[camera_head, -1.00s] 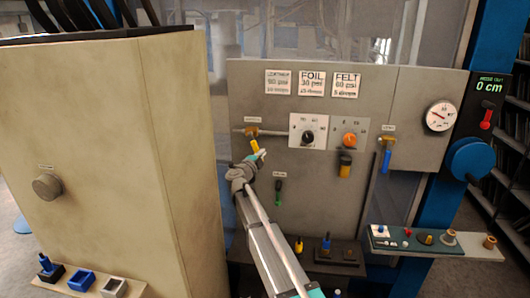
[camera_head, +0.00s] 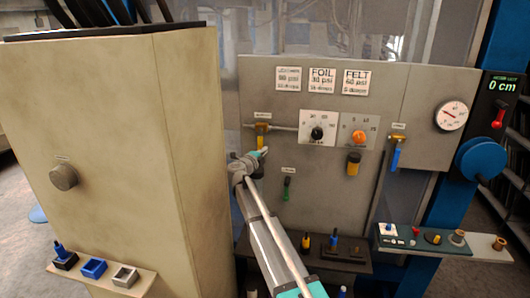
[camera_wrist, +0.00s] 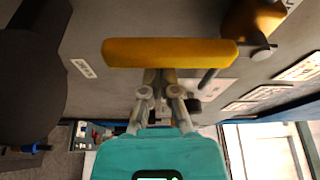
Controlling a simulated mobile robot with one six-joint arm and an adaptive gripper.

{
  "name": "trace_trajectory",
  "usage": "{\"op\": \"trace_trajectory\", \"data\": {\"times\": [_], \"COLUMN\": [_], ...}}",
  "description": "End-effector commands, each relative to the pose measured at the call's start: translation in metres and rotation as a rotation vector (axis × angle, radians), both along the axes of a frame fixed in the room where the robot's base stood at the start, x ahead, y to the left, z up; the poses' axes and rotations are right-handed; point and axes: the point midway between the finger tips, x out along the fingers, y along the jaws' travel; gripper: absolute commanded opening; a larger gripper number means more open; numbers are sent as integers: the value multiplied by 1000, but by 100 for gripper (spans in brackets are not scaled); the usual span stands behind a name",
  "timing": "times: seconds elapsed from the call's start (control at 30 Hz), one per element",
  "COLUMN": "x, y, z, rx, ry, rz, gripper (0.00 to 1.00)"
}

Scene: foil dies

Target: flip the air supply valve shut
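The air supply valve has a brass body (camera_head: 262,128) on a pipe at the panel's upper left, and a yellow lever (camera_head: 261,142) that hangs about straight down from it. In the wrist view the yellow lever (camera_wrist: 170,53) lies across the picture, just in front of my fingers, with the brass body (camera_wrist: 250,25) at its right end. My gripper (camera_head: 260,154) is at the lever's lower part. In the wrist view my gripper's fingers (camera_wrist: 160,85) are close together, and the lever hides their tips. I cannot tell whether they touch it.
A beige cabinet (camera_head: 110,130) stands close on the left of my arm. A green-handled lever (camera_head: 287,188) is below right of the valve. Dials (camera_head: 317,133), a blue-handled valve (camera_head: 396,158) and a gauge (camera_head: 451,115) are further right. A dark shelf (camera_head: 360,268) juts out below.

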Motion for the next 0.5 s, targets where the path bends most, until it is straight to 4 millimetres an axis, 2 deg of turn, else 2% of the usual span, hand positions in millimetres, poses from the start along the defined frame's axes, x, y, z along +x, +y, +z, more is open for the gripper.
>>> {"op": "trace_trajectory", "data": {"times": [0.5], "x": [4], "y": [-4], "z": [-2], "rx": [-1], "ry": [1], "rz": [-9], "gripper": [0]}}
